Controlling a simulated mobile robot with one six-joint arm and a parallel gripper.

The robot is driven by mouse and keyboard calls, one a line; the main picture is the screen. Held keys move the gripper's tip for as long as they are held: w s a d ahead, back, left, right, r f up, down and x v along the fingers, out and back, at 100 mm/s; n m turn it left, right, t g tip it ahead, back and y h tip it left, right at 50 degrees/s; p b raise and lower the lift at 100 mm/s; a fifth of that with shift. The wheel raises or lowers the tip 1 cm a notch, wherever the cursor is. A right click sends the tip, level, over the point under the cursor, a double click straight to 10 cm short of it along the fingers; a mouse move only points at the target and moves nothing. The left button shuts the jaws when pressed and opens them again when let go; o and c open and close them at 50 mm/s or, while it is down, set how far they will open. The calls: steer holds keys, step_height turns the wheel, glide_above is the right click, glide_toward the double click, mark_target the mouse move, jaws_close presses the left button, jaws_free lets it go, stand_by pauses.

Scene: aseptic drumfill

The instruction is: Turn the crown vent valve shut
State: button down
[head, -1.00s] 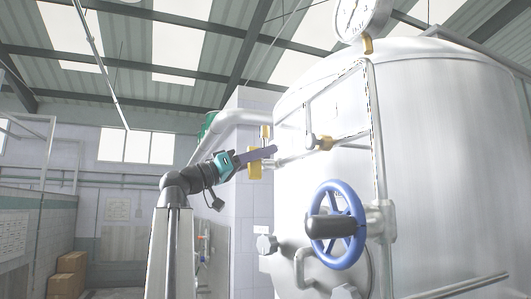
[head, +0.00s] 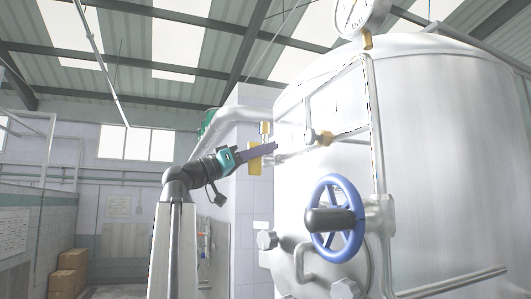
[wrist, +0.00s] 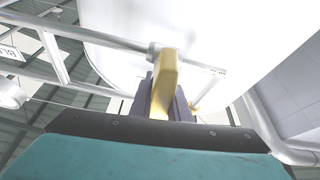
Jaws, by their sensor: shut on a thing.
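The valve's yellow lever handle (wrist: 165,82) stands between my fingers in the wrist view, below a grey pipe fitting beside the white tank. In the head view, yellow handle parts (head: 255,167) show behind my fingers at the tank's left side. My gripper (head: 272,147), with dark fingers and a teal body, reaches in from the left and is shut on the yellow handle. The fingers (wrist: 163,100) hide the handle's lower sides in the wrist view. Whether the valve is open or shut cannot be told.
The large white tank (head: 440,150) fills the right. A blue handwheel (head: 318,240) sticks out from its front, with a gauge (head: 358,14) above. A second yellow-marked fitting (head: 325,138) sits on pipework right of my gripper. Cardboard boxes (head: 70,268) stand at far left.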

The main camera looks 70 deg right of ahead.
steer(key=shift+a+m+g+y+b, duration=0.1)
steer(key=shift+m+g+y+b, duration=0.35)
steer(key=shift+m, duration=0.95)
steer(key=c, duration=1.7)
jaws_free()
steer(key=shift+f, duration=0.1)
steer(key=shift+b+v, duration=2.75)
steer(key=shift+v, duration=4.1)
